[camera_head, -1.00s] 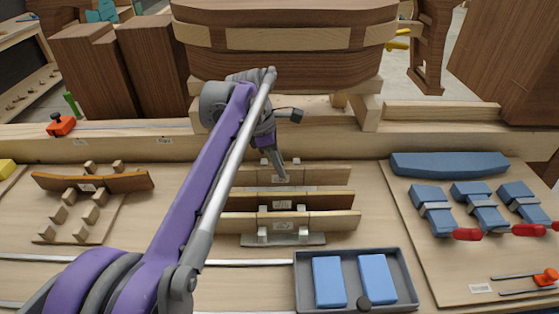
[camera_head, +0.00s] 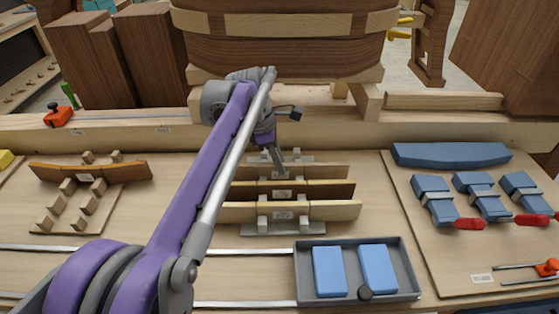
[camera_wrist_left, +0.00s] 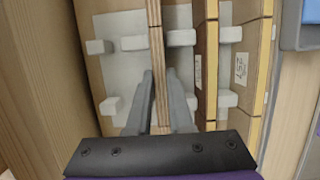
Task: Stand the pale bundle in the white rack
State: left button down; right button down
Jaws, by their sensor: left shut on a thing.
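My left gripper (camera_head: 279,163) is shut on the pale bundle (camera_head: 325,171), a thin, long layered strip held on edge. In the left wrist view the gripper's fingers (camera_wrist_left: 160,105) pinch the bundle (camera_wrist_left: 155,45) from both sides. The white rack (camera_head: 283,229) is a pale plate with blocky pegs; it also shows in the left wrist view (camera_wrist_left: 122,27). The bundle is upright over the rack's far slot, between two rows of pegs and nearer the row on its right in the wrist view. I cannot tell whether its lower edge touches the plate. My right gripper is not in view.
A dark bundle (camera_head: 325,190) and another pale-edged bundle (camera_head: 335,211) stand in the nearer slots. A grey tray (camera_head: 407,268) with two blue blocks lies in front. A curved brown bundle (camera_head: 125,172) is at left; blue clamped bundles (camera_head: 432,186) are at right.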

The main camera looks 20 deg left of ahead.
pick_arm(q)
jog(key=shift+f, duration=0.15)
jog(key=c, duration=0.7)
grip_release()
jog(key=shift+c, duration=0.2)
jog(key=p+v, duration=0.1)
jog(key=v, duration=1)
jog(key=shift+f, duration=0.1)
